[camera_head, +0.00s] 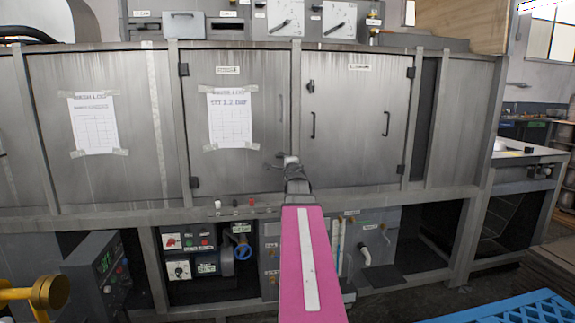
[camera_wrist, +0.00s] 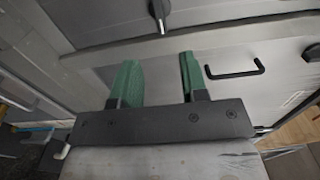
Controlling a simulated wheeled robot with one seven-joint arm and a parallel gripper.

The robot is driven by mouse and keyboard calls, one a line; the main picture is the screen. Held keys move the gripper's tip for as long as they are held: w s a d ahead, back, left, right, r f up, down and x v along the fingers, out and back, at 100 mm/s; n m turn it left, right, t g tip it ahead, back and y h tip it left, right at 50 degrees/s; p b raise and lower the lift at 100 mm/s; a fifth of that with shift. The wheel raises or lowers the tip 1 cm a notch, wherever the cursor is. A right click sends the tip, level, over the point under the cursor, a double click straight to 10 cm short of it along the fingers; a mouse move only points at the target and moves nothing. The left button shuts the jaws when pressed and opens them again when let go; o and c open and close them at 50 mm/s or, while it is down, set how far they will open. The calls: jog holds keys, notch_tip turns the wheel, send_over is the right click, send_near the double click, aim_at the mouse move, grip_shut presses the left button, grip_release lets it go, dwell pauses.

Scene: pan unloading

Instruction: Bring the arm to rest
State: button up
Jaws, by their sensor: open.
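My arm stretches forward from the bottom middle of the head view, its pink link with a white stripe leading up to the dark wrist. My gripper (camera_wrist: 158,82) shows in the wrist view with two green fingers standing apart and nothing between them. Behind the fingers is a grey metal door with a black handle (camera_wrist: 235,72). In the head view the wrist end is in front of the lower part of the large grey machine (camera_head: 350,125); the fingers cannot be made out there.
Two paper sheets (camera_head: 93,122) (camera_head: 232,117) are taped to the machine's doors. A blue crate (camera_head: 515,308) is at lower right. A side counter (camera_head: 525,155) stands at right.

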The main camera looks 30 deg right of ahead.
jog(key=s+a+f+n+g+y, duration=0.2)
jog(key=a+f+n+g+y, duration=0.8)
jog(key=a+f, duration=1.25)
jog(key=s+a+f+n+g+h, duration=0.2)
jog(key=s+a+f+n, duration=0.4)
jog(key=s+f, duration=0.3)
jog(key=s+a+f+n+g+h, duration=0.2)
jog(key=s+a+f+n+g, duration=0.3)
jog(key=s+a+f, duration=0.3)
jog(key=s+f, duration=0.1)
jog(key=s, duration=0.2)
jog(key=shift+a+n, duration=0.2)
jog(key=shift+n, duration=0.2)
jog(key=shift+c, duration=0.4)
